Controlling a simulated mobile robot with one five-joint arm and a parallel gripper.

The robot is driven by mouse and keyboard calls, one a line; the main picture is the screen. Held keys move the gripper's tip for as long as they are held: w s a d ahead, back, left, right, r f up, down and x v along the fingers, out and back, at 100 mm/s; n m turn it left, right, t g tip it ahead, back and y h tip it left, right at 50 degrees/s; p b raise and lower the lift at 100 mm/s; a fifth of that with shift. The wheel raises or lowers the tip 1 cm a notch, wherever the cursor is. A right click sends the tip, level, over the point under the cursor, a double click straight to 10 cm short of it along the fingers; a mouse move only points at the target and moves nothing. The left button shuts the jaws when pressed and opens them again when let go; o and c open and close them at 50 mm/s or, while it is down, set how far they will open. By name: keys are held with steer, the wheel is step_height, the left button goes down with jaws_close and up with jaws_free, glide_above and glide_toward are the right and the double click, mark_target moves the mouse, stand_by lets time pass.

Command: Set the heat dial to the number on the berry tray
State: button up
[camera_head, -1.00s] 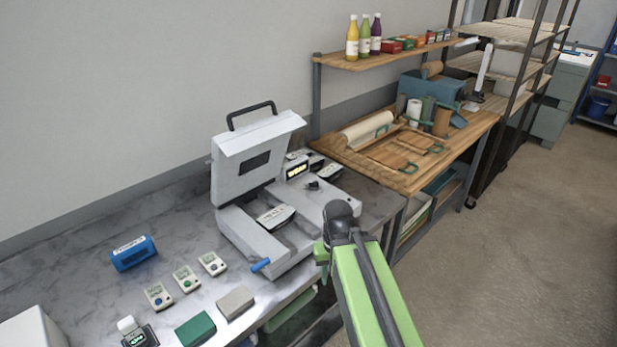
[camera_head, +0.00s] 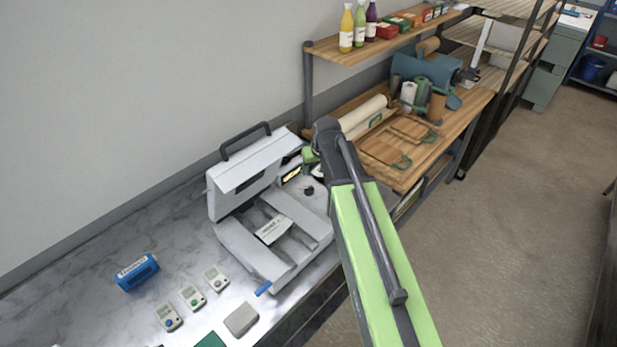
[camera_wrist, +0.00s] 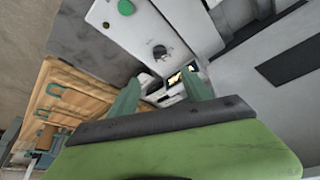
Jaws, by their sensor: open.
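The grey-white machine (camera_head: 222,235) stands on the marble-look counter with its lid raised. A black knob, which looks like the heat dial (camera_head: 308,190), sits on its right-hand panel. The dial (camera_wrist: 160,52) also shows in the wrist view, with small marks beside it and apart from my fingers. My gripper (camera_wrist: 162,92) is open and empty, over the machine near the lit display (camera_wrist: 182,76).
Several small pale units with coloured dots (camera_head: 193,297), a blue labelled block (camera_head: 138,271) and a grey block (camera_head: 241,319) lie on the counter. A green button (camera_wrist: 125,7) is on the machine's panel. A wooden bench (camera_head: 440,150) with boards and rolls stands to the right.

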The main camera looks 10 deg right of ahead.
mark_target(309, 189)
steer(key=b+x, duration=1.6)
steer(key=x, duration=0.1)
steer(key=shift+a+f, duration=0.1)
steer(key=shift+f, duration=0.35)
steer(key=shift+r, duration=0.15)
